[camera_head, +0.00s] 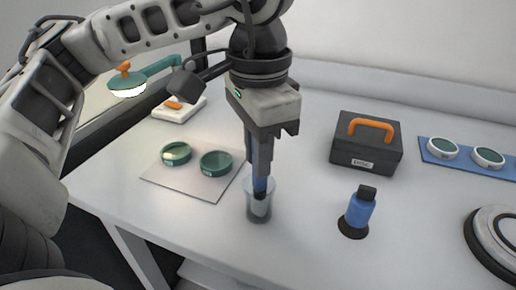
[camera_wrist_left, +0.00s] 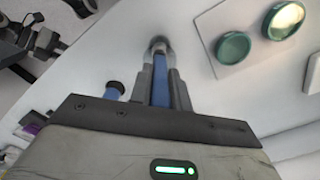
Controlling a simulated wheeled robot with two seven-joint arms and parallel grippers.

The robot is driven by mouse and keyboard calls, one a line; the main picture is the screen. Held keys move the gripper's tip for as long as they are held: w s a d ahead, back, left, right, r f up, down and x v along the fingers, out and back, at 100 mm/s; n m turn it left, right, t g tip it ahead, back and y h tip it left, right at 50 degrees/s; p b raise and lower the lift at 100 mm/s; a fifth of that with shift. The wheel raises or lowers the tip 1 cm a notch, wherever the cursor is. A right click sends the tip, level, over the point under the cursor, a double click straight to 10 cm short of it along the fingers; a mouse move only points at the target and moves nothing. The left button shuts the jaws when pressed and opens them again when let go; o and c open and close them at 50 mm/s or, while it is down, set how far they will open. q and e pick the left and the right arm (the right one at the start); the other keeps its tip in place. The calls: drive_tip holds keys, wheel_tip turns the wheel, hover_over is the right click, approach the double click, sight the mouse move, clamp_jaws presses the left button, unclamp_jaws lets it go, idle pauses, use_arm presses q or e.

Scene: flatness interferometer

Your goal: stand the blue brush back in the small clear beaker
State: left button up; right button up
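The small clear beaker (camera_head: 259,212) stands on the white table, below my left gripper. My left gripper (camera_head: 260,172) points down and is shut on the blue brush (camera_head: 261,187), which is upright. The brush's lower end shows pale inside or behind the beaker's clear wall; I cannot tell whether it touches the bottom. In the left wrist view the blue brush (camera_wrist_left: 161,82) lies between the two fingers, with the beaker (camera_wrist_left: 158,46) just past its end. My right gripper is not recognisable in either view.
A blue bottle (camera_head: 360,209) on a dark round base stands right of the beaker. Two green-rimmed discs (camera_head: 215,163) lie on a pale mat (camera_head: 190,192) to the left. A dark case (camera_head: 366,152) with an orange handle stands behind. A round instrument (camera_head: 492,238) is at right.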

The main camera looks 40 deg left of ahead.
use_arm(q)
drive_tip(key=o, duration=0.4)
drive_tip(key=shift+c, duration=0.2)
drive_tip(key=shift+r, duration=0.6)
wheel_tip(320, 180, up, 15)
drive_tip(key=p, duration=0.5)
use_arm(e)
wheel_tip(320, 180, up, 4)
drive_tip(key=shift+f, duration=0.2)
use_arm(q)
drive_tip(key=shift+f, duration=0.15)
use_arm(e)
drive_tip(key=shift+w, duration=0.1)
